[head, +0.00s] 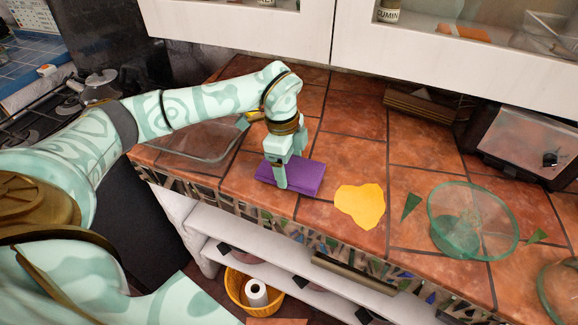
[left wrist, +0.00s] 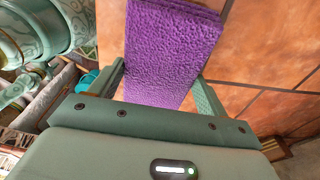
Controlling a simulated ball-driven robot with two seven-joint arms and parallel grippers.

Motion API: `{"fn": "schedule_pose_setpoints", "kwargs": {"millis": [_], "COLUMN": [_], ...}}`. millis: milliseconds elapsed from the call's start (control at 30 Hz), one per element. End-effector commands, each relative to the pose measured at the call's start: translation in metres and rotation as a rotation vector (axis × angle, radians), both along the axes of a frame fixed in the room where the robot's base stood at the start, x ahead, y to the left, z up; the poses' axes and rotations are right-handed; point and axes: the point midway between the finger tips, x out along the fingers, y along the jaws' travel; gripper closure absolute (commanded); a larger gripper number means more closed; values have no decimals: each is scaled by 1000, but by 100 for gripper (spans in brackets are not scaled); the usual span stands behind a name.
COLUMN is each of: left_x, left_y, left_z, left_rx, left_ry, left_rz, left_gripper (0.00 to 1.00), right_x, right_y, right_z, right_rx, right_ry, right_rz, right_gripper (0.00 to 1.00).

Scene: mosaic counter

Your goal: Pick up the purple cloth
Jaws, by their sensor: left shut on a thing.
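The purple cloth (head: 302,178) lies folded on the tiled counter, near its front edge. My left gripper (head: 283,174) reaches down onto the left part of the cloth, with its fingers around it. In the left wrist view the cloth (left wrist: 168,45) fills the space between the two fingers of the left gripper (left wrist: 160,88), which is shut on it. I cannot tell whether the cloth is lifted off the tiles. My right gripper is in neither view.
A clear glass dish (head: 205,150) sits left of the cloth. A flat yellow piece (head: 360,204) lies to its right, then a green shard (head: 411,206) and a green glass bowl (head: 470,245). A toaster-like appliance (head: 525,140) stands at the back right. White cabinets (head: 250,30) hang above.

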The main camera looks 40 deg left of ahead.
Motion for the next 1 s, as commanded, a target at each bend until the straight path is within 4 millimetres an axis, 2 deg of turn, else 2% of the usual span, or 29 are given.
{"fn": "schedule_pose_setpoints", "kwargs": {"millis": [100,333,500,633,800,1000], "left_x": [-2,-33,-64,-79,-89,-91], "left_y": [-4,-40,-76,-94,-105,-107], "left_z": [26,84,100,109,115,116], "left_rx": [-1,-1,-1,-1,0,0], "left_ry": [-5,-9,-4,-4,-1,-1], "left_rz": [-3,-8,-8,-5,-2,-1], "left_gripper": [50,50,50,50,50,50], "right_x": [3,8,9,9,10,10], "right_y": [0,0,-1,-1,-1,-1], "right_z": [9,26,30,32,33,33], "right_rx": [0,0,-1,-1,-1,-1], "right_ry": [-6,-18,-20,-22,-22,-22], "right_rz": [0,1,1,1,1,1], "right_gripper": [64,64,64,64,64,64]}}
